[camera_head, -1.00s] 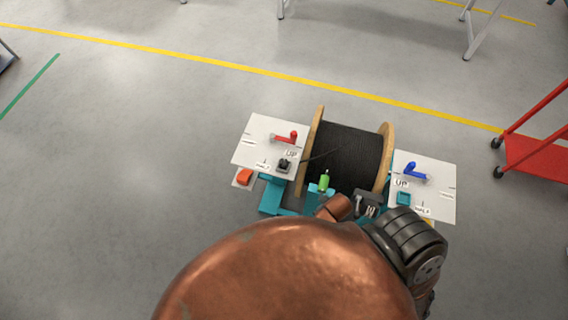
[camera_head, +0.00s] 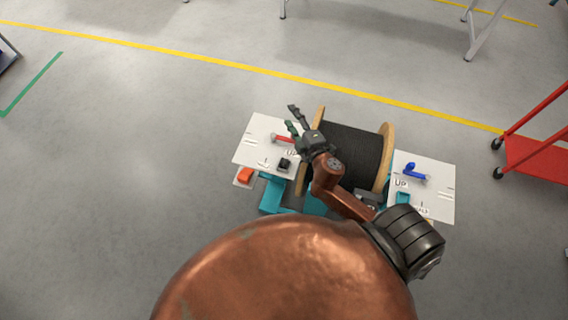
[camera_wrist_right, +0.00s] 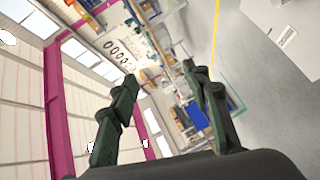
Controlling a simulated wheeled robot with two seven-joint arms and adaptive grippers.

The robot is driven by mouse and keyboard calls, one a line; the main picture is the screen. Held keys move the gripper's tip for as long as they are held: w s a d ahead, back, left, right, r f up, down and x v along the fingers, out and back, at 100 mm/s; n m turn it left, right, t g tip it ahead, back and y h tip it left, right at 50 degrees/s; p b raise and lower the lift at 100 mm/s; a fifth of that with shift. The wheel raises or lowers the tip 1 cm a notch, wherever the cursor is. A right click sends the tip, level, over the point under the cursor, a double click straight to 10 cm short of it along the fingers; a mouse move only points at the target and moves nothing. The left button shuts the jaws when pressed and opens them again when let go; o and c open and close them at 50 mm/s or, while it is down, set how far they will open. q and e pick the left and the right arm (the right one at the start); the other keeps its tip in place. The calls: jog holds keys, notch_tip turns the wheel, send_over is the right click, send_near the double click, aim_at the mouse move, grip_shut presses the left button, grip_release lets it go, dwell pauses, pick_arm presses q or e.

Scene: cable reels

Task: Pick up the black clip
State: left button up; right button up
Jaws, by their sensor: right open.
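A small black piece, which looks like the black clip (camera_head: 284,164), sits on the left white panel (camera_head: 247,148), below the red-handled lever (camera_head: 282,139). My right gripper (camera_head: 291,118) is open and empty, raised over the left panel and the reel's left rim. Its fingers point up and left in the head view, above the clip in the picture and apart from it. In the right wrist view, the open fingers (camera_wrist_right: 160,78) have nothing between them, and the clip does not show there. My left gripper is not in view.
A wooden reel of black cable (camera_head: 352,145) stands right of the clip. The right white panel (camera_head: 441,185) carries a blue lever (camera_head: 411,172). A red cart (camera_head: 535,158) stands at far right. Floor on the left is clear.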

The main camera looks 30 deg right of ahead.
jog(key=w+a+r+n+y, duration=0.2)
jog(key=a+n+y, duration=0.2)
jog(key=a+n, duration=0.2)
jog(key=w+a+r+n+y, duration=0.1)
jog(key=a+r+n+y, duration=0.1)
jog(key=a+n+y, duration=0.3)
jog(key=a+f+n+g+y, duration=0.2)
jog(key=a+f+n, duration=0.1)
jog(key=a+n, duration=0.3)
jog(key=n+g+h, duration=0.6)
jog(key=n+g, duration=0.5)
jog(key=n, duration=0.2)
send_near(285, 161)
jog(key=f, duration=0.1)
jog(key=x, duration=0.8)
jog(key=shift+w+a+r, duration=0.1)
jog(key=shift+w, duration=0.1)
